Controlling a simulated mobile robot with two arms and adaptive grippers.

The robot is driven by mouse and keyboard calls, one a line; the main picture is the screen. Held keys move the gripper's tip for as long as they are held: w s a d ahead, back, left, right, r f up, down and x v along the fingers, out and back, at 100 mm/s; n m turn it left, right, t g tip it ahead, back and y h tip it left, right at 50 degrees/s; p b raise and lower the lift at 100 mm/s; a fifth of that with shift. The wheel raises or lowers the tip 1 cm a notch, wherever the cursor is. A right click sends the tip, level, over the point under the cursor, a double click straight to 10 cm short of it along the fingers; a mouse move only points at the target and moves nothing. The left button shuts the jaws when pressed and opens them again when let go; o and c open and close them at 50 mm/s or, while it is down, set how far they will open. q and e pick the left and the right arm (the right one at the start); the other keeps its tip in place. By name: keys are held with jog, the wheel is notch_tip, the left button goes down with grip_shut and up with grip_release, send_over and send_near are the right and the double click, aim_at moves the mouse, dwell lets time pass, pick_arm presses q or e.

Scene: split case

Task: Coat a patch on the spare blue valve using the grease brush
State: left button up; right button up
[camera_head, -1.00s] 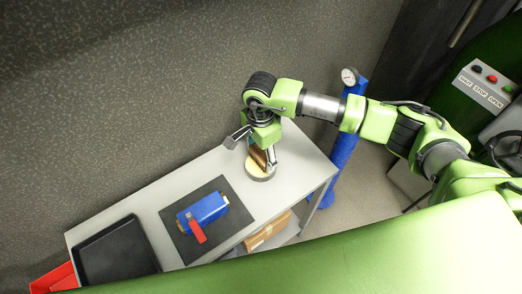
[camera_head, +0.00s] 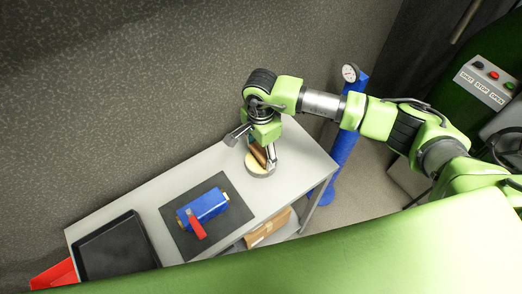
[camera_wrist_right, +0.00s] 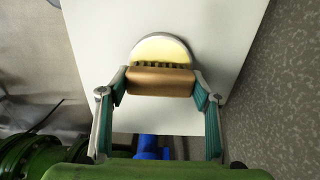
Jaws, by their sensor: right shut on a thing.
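The spare blue valve (camera_head: 208,204), with brass-coloured ends and a red lever (camera_head: 195,224), lies on a dark mat (camera_head: 180,237) on the table. My right gripper (camera_head: 255,150) is over the table's far right part, shut on the grease brush (camera_head: 259,157). In the right wrist view the brush (camera_wrist_right: 160,82) is a brown block between both fingers, with dark bristles. The bristles are at a round tin of pale yellow grease (camera_head: 260,170), also in the wrist view (camera_wrist_right: 160,48). Whether they touch the grease I cannot tell. The valve is apart from the brush, to its lower left.
A black tray (camera_head: 117,247) sits at the table's left end, with a red bin (camera_head: 55,276) beyond it. A cardboard box (camera_head: 268,228) is on the lower shelf. A blue post with a gauge (camera_head: 350,73) stands right of the table. Bare tabletop (camera_head: 288,180) surrounds the tin.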

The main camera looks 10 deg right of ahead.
aim_at(261, 151)
jog(key=shift+f+b, duration=0.35)
jog(key=shift+f, duration=0.05)
jog(key=shift+s+f+b, duration=0.1)
jog(key=shift+b, duration=0.25)
dwell(1.8)
jog(key=shift+r+p, duration=0.45)
jog(key=shift+r, duration=0.5)
jog(key=shift+r+p, duration=1.05)
jog(key=shift+r, duration=1.6)
jog(key=s+d+r+n+b, duration=0.2)
jog(key=s+d+r+n, duration=0.7)
jog(key=s+r+n, duration=0.2)
jog(key=n, duration=0.2)
jog(key=shift+s+r+n+b, duration=0.2)
jog(key=shift+s+n+b, duration=0.1)
jog(key=shift+s+b, duration=0.1)
